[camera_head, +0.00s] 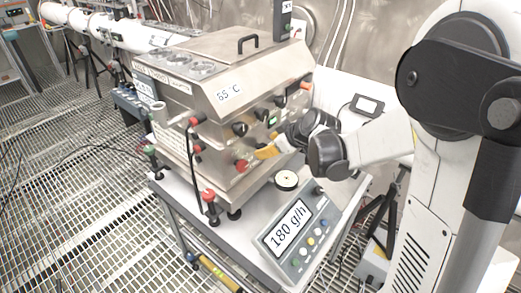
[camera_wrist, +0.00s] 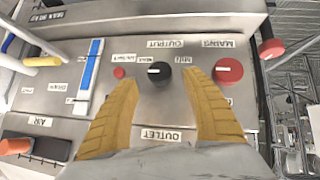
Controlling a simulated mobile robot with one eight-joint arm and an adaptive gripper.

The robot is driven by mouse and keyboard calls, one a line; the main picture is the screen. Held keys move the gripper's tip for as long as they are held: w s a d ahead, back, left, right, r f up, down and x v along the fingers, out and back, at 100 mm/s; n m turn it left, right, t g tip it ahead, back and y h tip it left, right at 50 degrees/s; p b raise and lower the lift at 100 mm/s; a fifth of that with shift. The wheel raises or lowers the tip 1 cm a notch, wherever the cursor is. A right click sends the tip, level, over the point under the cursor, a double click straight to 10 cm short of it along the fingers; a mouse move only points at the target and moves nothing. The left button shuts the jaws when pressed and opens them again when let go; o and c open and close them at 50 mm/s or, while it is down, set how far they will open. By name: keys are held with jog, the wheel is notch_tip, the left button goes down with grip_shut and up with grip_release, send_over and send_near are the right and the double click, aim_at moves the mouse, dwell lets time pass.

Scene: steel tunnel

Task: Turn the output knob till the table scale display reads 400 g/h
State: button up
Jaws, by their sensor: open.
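The table scale (camera_head: 305,236) stands on the bench at the front, and its display (camera_head: 290,224) reads 180 g/h. In the wrist view the black output knob (camera_wrist: 159,74), with a white mark, sits on the steel panel under an "OUTPUT" label (camera_wrist: 165,43). My gripper (camera_wrist: 160,80) is open, its yellow fingers on either side of the knob. I cannot tell whether they touch it. In the head view my gripper (camera_head: 266,152) reaches the machine's front from the right, and I cannot make out the output knob there.
A large red knob (camera_wrist: 229,72) is close beside the right finger, and a small red button (camera_wrist: 119,72) is by the left. The steel machine (camera_head: 235,80) shows 65 °C. A small round dish (camera_head: 286,180) stands below my gripper.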

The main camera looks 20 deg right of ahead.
jog(key=shift+b+x, duration=0.4)
jog(key=shift+x, duration=1.55)
jog(key=c, duration=1.2)
